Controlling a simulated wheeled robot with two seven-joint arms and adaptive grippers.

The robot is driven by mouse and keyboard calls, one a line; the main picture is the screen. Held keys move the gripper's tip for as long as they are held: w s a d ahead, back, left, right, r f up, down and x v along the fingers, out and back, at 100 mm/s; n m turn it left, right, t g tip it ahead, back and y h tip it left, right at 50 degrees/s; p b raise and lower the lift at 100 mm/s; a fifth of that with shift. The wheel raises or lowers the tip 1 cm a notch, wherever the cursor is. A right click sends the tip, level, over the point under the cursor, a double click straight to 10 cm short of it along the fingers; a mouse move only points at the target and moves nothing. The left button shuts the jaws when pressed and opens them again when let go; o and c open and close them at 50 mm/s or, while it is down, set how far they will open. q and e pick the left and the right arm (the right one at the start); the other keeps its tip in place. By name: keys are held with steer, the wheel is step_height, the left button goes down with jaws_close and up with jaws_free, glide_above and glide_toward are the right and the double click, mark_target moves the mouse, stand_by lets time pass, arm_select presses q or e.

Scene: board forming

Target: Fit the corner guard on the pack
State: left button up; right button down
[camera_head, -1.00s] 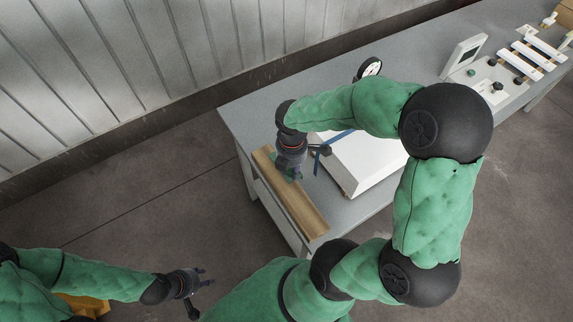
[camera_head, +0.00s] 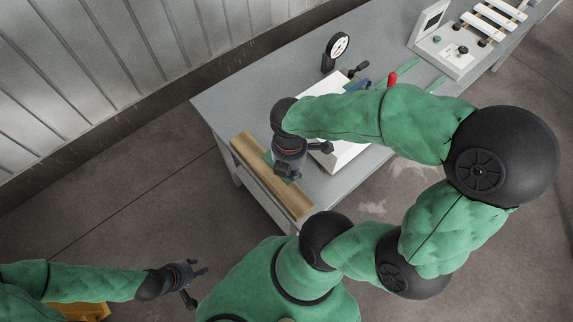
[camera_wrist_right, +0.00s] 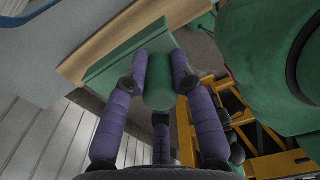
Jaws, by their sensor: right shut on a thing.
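The green corner guard (camera_wrist_right: 118,62) is between the purple fingers of my right gripper (camera_wrist_right: 158,72) in the right wrist view. My right gripper is shut on it. In the head view the right gripper (camera_head: 286,172) is over the wooden rail at the table's left end, and little of the guard (camera_head: 268,158) shows around it. The pack (camera_head: 343,156), a white block, lies on the table just right of the gripper, partly covered by my right arm. My left gripper (camera_head: 198,286) is open and empty, low at the left, away from the table.
The wooden rail (camera_head: 248,152) runs along the table's left end. A dial gauge (camera_head: 335,52) stands behind the pack. A red-handled tool (camera_head: 391,79) and green strips (camera_head: 408,67) lie beyond it. A control box (camera_head: 447,52) is farther right. The table's back left (camera_head: 255,95) is clear.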

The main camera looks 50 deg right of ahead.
steer(key=c, duration=1.9)
jaws_free()
jaws_close()
steer(key=m, duration=0.1)
steer(key=w+d+r+m+p, duration=0.1)
steer(key=r+m+p, duration=0.1)
steer(key=m, duration=0.1)
steer(key=shift+w+d, duration=0.3)
steer(key=shift+w, duration=0.1)
steer(key=w+d+r+m+p, duration=0.2)
steer(key=d+m+p, duration=0.6)
steer(key=m, duration=0.8)
steer(key=w+d+r+m+p, duration=0.2)
steer(key=w+d+m+p, duration=0.4)
steer(key=m, duration=1)
steer(key=d+p, duration=0.3)
steer(key=shift+w+d+r, duration=0.15)
steer(key=shift+r, duration=0.15)
